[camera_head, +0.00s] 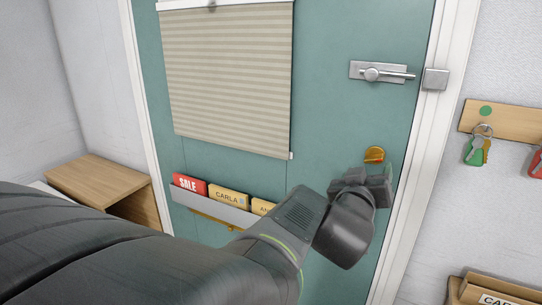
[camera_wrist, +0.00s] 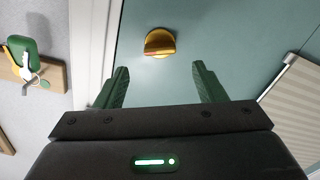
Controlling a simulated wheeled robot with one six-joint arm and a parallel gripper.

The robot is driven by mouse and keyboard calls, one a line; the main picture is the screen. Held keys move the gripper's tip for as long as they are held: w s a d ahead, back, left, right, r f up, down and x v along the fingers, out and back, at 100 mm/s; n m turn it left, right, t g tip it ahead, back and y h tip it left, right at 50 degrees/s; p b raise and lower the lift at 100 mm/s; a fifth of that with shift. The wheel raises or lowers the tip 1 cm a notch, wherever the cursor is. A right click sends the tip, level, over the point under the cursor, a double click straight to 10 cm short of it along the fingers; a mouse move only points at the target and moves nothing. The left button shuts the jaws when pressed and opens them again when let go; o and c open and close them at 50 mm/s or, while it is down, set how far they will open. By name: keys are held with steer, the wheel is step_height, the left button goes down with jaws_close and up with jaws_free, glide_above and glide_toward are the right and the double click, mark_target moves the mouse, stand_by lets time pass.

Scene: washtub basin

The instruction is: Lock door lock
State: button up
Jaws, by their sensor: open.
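The teal door (camera_head: 330,120) is in its white frame. A small brass door lock with a turn knob (camera_head: 374,155) sits on the door's right part, and it also shows in the wrist view (camera_wrist: 160,43), ahead of the fingers. A red mark shows on the knob. A silver slide bolt (camera_head: 378,73) is higher on the door, with its catch (camera_head: 435,79) on the frame. My gripper (camera_head: 376,180) is just below the knob, apart from it. In the wrist view its two green-padded fingers (camera_wrist: 160,85) are open, with nothing between them.
A striped blind (camera_head: 228,75) hangs on the door above a rack with cards (camera_head: 215,207). A key board (camera_head: 505,120) with keys is on the right wall. A wooden cabinet (camera_head: 98,178) stands at the left. The door surface around the knob is clear.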

mark_target(373, 160)
steer(key=x, duration=0.7)
steer(key=shift+w, duration=0.15)
steer(key=c, duration=1)
steer(key=shift+f+m+b, duration=0.2)
steer(key=shift+m+b, duration=0.7)
steer(key=shift+b, duration=0.25)
steer(key=shift+m+b, duration=0.65)
steer(key=shift+m, duration=0.25)
steer(key=shift+r+m, duration=0.2)
steer(key=shift+m, duration=0.4)
steer(key=o, duration=1)
